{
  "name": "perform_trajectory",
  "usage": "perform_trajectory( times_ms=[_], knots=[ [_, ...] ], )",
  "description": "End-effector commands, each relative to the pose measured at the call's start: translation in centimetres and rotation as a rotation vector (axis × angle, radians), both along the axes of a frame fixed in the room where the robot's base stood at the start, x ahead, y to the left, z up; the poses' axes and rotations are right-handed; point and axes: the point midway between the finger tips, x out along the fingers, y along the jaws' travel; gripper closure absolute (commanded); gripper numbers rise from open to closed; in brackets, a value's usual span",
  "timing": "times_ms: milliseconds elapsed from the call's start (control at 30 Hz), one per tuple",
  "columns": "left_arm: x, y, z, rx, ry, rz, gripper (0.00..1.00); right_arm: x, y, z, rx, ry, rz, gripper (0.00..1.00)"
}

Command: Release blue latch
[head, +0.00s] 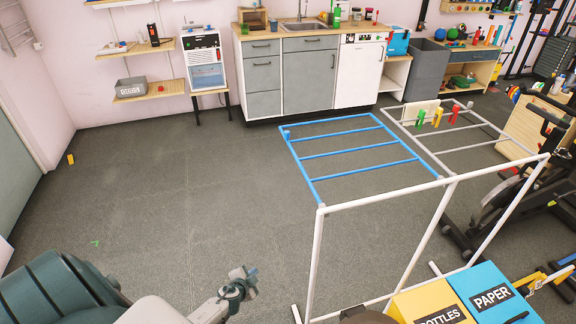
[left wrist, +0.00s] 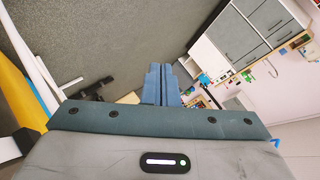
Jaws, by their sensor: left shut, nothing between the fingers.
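The blue rack panel (head: 352,152) extends from a white frame (head: 318,250) in the head view, with several cross bars. A small grey-blue block (head: 287,134) sits at its far left corner; it may be the blue latch, but it is too small to be sure. My left gripper (head: 250,271) is low in the head view, left of the white frame and well apart from the block. In the left wrist view its blue fingers (left wrist: 163,84) are together with nothing between them. My right gripper is not in view.
A yellow bottles bin (head: 432,303) and a blue paper bin (head: 492,294) stand at lower right. Exercise equipment stands at right. The floor (head: 170,190) at left is mostly clear.

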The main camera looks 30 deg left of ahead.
Motion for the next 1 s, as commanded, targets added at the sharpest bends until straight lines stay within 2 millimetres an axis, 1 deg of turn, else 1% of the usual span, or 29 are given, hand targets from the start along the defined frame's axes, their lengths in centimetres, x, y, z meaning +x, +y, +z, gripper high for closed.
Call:
perform_trajectory(
  times_ms=[33, 67, 100, 167, 200, 267, 300, 367, 400, 467, 500, 600, 700, 800, 900, 1000],
  knots=[
    [2.6, 0.5, 3.5, 0.044, -0.052, -0.042, 1.00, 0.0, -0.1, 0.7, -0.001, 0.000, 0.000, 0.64],
    [3.8, 0.6, 5.2, 0.070, -0.079, -0.064, 1.00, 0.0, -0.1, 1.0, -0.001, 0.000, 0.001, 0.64],
    [5.4, 0.8, 7.5, 0.104, -0.114, -0.095, 1.00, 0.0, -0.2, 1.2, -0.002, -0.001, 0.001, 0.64],
    [7.7, 1.0, 11.0, 0.158, -0.164, -0.142, 1.00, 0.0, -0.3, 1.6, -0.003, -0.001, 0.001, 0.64],
    [9.0, 1.1, 13.3, 0.194, -0.196, -0.170, 1.00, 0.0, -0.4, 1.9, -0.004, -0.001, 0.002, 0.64],
    [11.0, 1.2, 16.9, 0.252, -0.242, -0.212, 1.00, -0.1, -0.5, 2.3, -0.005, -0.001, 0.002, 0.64],
    [12.1, 1.2, 19.2, 0.288, -0.271, -0.239, 1.00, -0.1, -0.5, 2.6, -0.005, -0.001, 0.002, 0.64],
    [13.7, 1.1, 22.7, 0.348, -0.312, -0.278, 1.00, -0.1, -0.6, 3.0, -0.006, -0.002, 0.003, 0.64],
    [14.6, 1.1, 25.0, 0.387, -0.336, -0.300, 1.00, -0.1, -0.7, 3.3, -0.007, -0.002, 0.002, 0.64],
    [15.8, 1.0, 28.1, 0.444, -0.371, -0.332, 1.00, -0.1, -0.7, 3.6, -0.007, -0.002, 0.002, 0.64],
    [16.4, 0.9, 30.0, 0.479, -0.389, -0.350, 1.00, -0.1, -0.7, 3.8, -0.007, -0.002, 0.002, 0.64],
    [17.6, 0.7, 34.1, 0.557, -0.428, -0.383, 1.00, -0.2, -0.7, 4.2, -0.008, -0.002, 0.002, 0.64],
    [18.3, 0.5, 36.8, 0.612, -0.453, -0.404, 1.00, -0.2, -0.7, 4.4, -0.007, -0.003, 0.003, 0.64],
    [18.7, 0.4, 38.4, 0.646, -0.467, -0.415, 1.00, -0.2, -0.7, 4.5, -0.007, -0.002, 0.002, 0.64],
    [18.8, 0.4, 39.1, 0.661, -0.472, -0.420, 1.00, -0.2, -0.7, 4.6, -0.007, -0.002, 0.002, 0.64],
    [18.8, 0.4, 39.1, 0.664, -0.472, -0.420, 1.00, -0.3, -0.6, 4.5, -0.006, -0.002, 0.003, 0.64]
  ],
)
